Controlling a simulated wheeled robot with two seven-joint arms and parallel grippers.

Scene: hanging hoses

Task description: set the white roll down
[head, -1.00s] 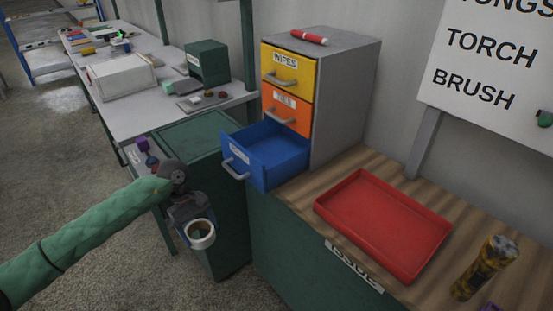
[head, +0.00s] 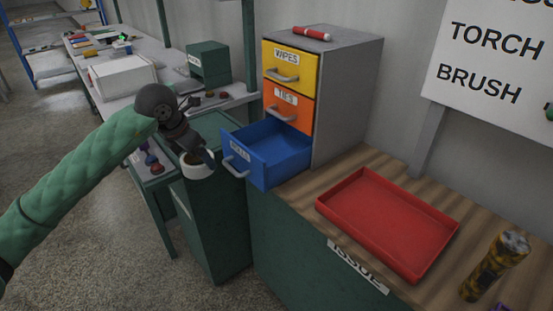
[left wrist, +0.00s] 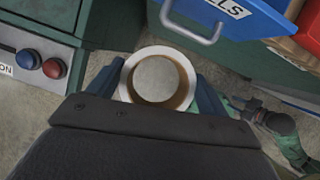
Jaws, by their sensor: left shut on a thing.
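The white roll (head: 198,172) is a ring with a brown inner core. My left gripper (head: 199,159) is shut on it and holds it in the air, left of the open blue drawer (head: 280,146). In the left wrist view the white roll (left wrist: 158,51) sits between the two blue fingers, and the floor shows through its hole. The blue drawer's front (left wrist: 222,16), its label partly cut off, is close ahead there. My right gripper (left wrist: 248,109) shows small and dark at the right of the left wrist view; its jaws are not clear.
The blue drawer is the lowest of the cabinet (head: 345,95), under shut orange and yellow drawers. A red tray (head: 375,255) lies empty on the wooden counter, with a mottled torch (head: 495,266) to its right. A green cupboard (head: 222,225) stands beneath my left gripper.

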